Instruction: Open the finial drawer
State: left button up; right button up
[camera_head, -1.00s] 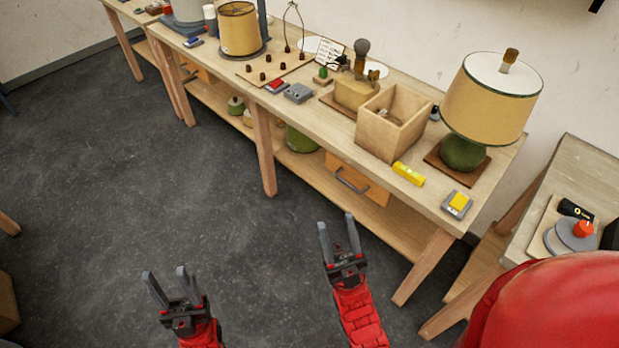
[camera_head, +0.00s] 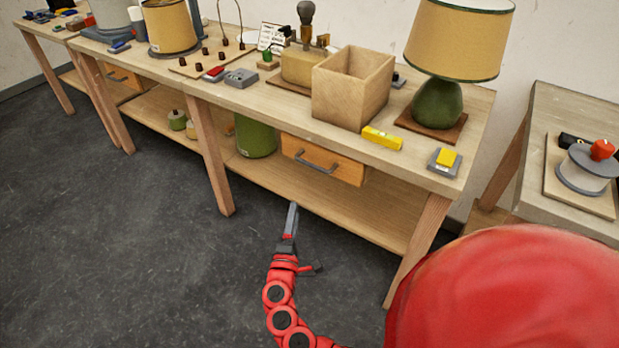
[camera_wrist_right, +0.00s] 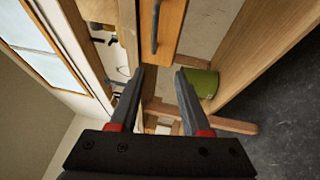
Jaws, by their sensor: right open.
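The finial drawer (camera_head: 322,160) is an orange wooden front with a grey bar handle (camera_head: 317,160), hung under the workbench top. It looks shut. My right gripper (camera_head: 292,218) is in front of and below the drawer, apart from the handle. In the right wrist view my right gripper (camera_wrist_right: 160,85) is open and empty. There the drawer front (camera_wrist_right: 171,20) and its dark handle (camera_wrist_right: 155,25) show at the top, beyond the fingertips and turned sideways. My left gripper is out of the head view.
The workbench top (camera_head: 290,106) carries an open wooden box (camera_head: 350,88), a yellow level (camera_head: 382,138) and a green-based lamp (camera_head: 437,103). A green container (camera_head: 255,137) stands on the lower shelf (camera_head: 330,203). A bench leg (camera_head: 212,160) stands left of the drawer. The floor (camera_head: 120,240) in front is clear.

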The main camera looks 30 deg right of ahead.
aim_at(310, 164)
jog(key=shift+m+h, duration=0.3)
jog(key=shift+h, duration=0.3)
jog(key=x, duration=1.7)
jog(key=shift+s+d+r, duration=0.2)
jog(key=shift+d+r, duration=0.05)
jog(key=shift+d, duration=0.35)
grip_shut()
